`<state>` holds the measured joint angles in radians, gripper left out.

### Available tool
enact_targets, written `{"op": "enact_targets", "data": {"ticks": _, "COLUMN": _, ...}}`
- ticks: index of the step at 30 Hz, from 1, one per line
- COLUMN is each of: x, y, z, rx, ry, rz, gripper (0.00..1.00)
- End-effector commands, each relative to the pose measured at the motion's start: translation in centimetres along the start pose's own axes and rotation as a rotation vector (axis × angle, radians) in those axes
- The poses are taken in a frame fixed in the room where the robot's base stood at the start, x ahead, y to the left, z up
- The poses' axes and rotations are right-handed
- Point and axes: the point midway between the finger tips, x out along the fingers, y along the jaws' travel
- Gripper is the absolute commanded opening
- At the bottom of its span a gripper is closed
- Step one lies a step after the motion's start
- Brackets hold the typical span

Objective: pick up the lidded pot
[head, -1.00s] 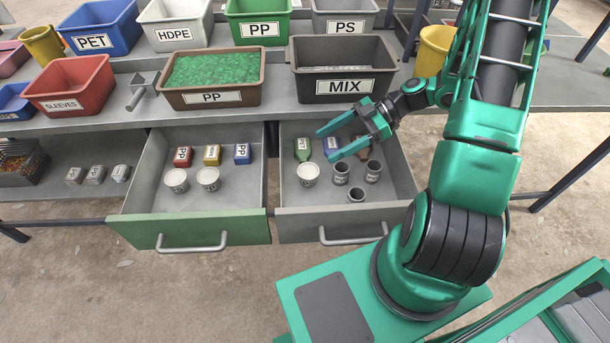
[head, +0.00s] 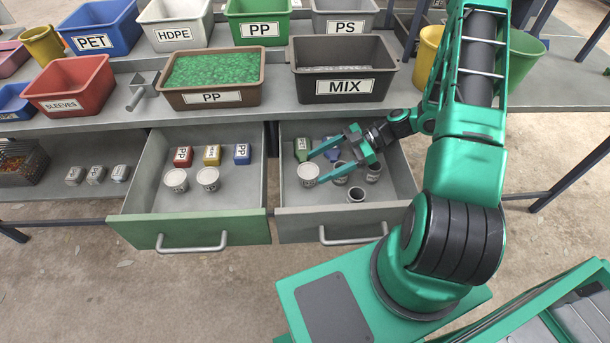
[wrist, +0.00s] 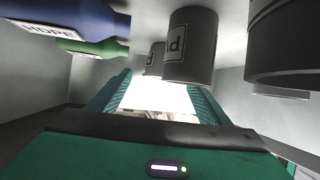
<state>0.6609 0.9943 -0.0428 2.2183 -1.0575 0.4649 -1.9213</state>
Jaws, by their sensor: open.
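A white lidded pot (head: 308,175) stands upright in the right drawer (head: 292,225), near its left wall. My gripper (head: 317,168) is open over this drawer, its fingers pointing left, with the tips overlapping the pot's right side in the head view. I cannot tell whether they touch it or how high they are. In the wrist view the open fingers (wrist: 155,92) frame a bright white patch that I cannot identify. Two more white lidded pots, (head: 176,181) and (head: 208,179), stand in the left drawer (head: 160,228).
Several dark grey cups (head: 356,195) stand beside and under the gripper; a labelled one (wrist: 190,48) is close in the wrist view. A green bottle (head: 302,149) and a blue bottle (wrist: 75,22) are behind the fingers. The shelf with the MIX bin (head: 345,87) overhangs the drawers.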

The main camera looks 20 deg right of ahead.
Motion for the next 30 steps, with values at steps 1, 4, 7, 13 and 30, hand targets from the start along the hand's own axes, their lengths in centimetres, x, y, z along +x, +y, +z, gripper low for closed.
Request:
{"op": "enact_targets", "data": {"ticks": 1, "x": 0.9, "y": -0.1, "z": -0.1, "rx": 0.001, "ry": 0.002, "rz": -0.005, "gripper": 0.72}}
{"op": "enact_targets", "data": {"ticks": 4, "x": 2.5, "y": -0.1, "z": -0.1, "rx": 0.001, "ry": 0.002, "rz": -0.005, "gripper": 0.72}}
{"op": "enact_targets", "data": {"ticks": 7, "x": 3.9, "y": -0.1, "z": 0.0, "rx": 0.001, "ry": 0.002, "rz": -0.004, "gripper": 0.72}}
{"op": "enact_targets", "data": {"ticks": 13, "x": 5.3, "y": -0.1, "z": -0.1, "rx": 0.000, "ry": 0.001, "rz": -0.002, "gripper": 0.72}}
{"op": "enact_targets", "data": {"ticks": 30, "x": 5.3, "y": 0.0, "z": 0.0, "rx": 0.000, "ry": 0.000, "rz": -0.001, "gripper": 0.30}}
